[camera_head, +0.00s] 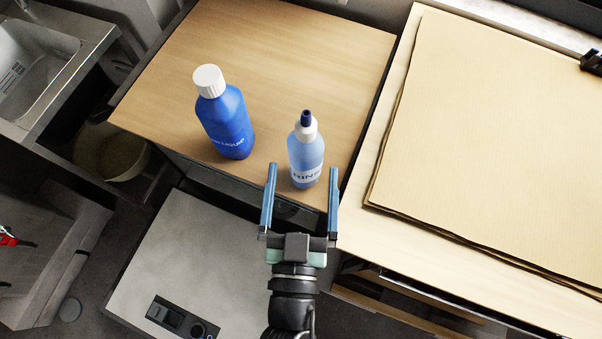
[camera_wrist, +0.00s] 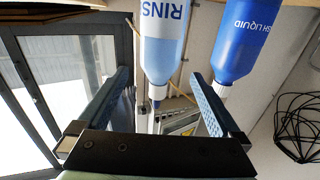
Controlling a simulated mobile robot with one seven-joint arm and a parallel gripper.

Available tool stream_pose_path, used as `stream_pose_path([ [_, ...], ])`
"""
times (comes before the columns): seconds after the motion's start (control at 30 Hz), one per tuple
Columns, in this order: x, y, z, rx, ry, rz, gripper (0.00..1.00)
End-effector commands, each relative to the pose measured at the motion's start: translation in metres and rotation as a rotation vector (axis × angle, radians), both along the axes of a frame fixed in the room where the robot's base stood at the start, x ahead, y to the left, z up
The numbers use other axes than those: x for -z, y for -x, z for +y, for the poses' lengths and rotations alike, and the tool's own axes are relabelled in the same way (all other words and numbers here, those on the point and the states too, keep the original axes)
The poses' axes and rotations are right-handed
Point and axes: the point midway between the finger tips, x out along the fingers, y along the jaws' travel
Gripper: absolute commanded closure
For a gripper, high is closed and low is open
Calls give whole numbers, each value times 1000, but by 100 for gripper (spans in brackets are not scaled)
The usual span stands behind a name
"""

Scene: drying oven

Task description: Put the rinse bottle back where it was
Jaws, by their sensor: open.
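The rinse bottle (camera_head: 306,158), light blue with a white collar and dark blue tip, stands upright near the front edge of the wooden top. It also shows in the wrist view (camera_wrist: 163,45), where the picture is upside down. My gripper (camera_head: 303,183) is open, with its two blue fingers pointing at the bottle from the front. In the head view the bottle's lower part appears between the fingertips. In the wrist view it shows between the fingers too, with a gap on both sides.
A darker blue bottle (camera_head: 227,125) with a white cap stands to the left on the same wooden top (camera_head: 290,50). Stacked tan sheets (camera_head: 490,130) lie on the surface to the right. A grey box (camera_head: 190,265) with a control panel is below left. The wooden top's back is clear.

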Motion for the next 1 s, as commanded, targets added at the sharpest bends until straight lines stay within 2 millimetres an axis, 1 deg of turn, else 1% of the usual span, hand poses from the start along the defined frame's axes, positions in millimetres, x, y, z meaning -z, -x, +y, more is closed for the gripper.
stream_pose_path([
  [0.03, 2, 7, 0, 1, -2, 2, 0],
  [0.1, 2, 14, 0, 1, -1, 2, 0],
  [0.3, 0, 24, 0, 1, -1, 0, 0],
  [1.0, 0, 24, 0, 0, -1, 0, 0],
])
